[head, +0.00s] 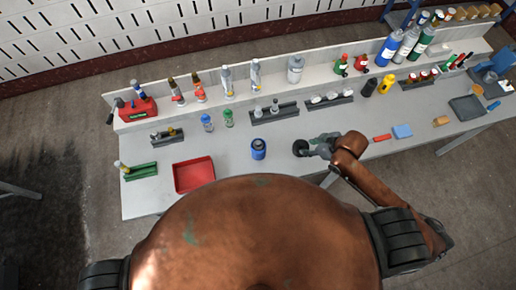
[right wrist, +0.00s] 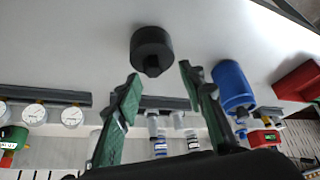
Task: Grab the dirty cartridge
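A short black cylinder (head: 300,147) stands on the grey table, and it shows at the top of the right wrist view (right wrist: 152,46); it fits the dirty cartridge best, though no dirt can be made out. My right gripper (head: 314,148) is just to the right of it in the head view. In the right wrist view the green-padded fingers (right wrist: 159,74) are apart, with the black cylinder just beyond the tips and nothing between them. My left gripper is not in view.
A blue bottle-like container (head: 258,149) stands left of the black cylinder, and it also shows in the right wrist view (right wrist: 233,88). A red tray (head: 194,188) lies further left. Grey racks (head: 276,117) stand behind. A red bar (head: 382,138) and blue block (head: 402,131) lie right.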

